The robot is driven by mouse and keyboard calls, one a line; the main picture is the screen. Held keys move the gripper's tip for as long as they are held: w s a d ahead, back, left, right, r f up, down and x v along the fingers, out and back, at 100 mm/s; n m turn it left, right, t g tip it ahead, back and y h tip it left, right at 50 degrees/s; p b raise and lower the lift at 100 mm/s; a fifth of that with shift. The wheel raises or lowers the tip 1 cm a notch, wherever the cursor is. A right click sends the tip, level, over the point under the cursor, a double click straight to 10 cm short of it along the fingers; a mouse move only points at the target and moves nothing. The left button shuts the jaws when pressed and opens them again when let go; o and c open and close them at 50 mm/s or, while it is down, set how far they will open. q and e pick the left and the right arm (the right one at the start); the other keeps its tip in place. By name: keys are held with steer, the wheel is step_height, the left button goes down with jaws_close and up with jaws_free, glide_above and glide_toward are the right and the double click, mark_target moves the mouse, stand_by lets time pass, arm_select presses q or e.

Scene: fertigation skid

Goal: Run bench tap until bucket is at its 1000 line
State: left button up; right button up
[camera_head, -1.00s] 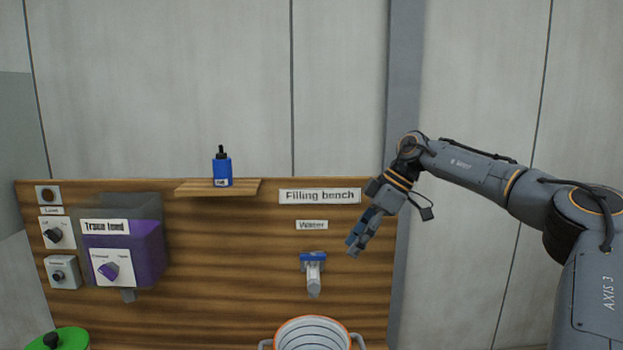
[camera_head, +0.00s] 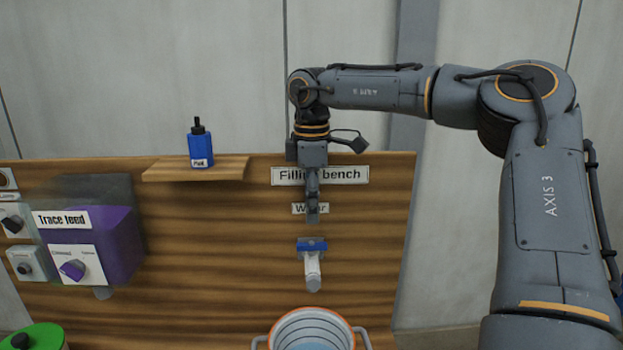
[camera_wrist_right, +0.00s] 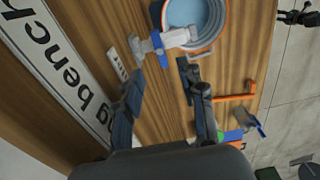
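The bench tap (camera_head: 312,270), with a blue handle on top, is on the wooden panel below the "Water" label. The bucket (camera_head: 270,335), white with an orange rim and ring lines inside, is below it, cut off by the frame. Light blue water shows in it; in the right wrist view the bucket (camera_wrist_right: 219,38) shows more fully. I cannot read which ring is the 1000 line. No stream is clearly visible. My right gripper (camera_head: 313,218) points down just above the tap; in the right wrist view its fingers are apart and empty, the tap (camera_wrist_right: 178,38) beyond their tips. My left gripper is out of view.
A blue bottle (camera_head: 201,147) stands on a small shelf (camera_head: 196,171). The purple trace feed tank (camera_head: 118,245), with a knob on its front, is at left. A green lid (camera_head: 36,337) is at the lower left. An orange bar (camera_wrist_right: 235,97) shows in the wrist view.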

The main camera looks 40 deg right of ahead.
mark_target(312, 244)
step_height(312, 244, down, 7)
steer(key=shift+r+p, duration=0.1)
steer(key=shift+p, duration=0.8)
steer(key=shift+f, duration=0.65)
jaws_close()
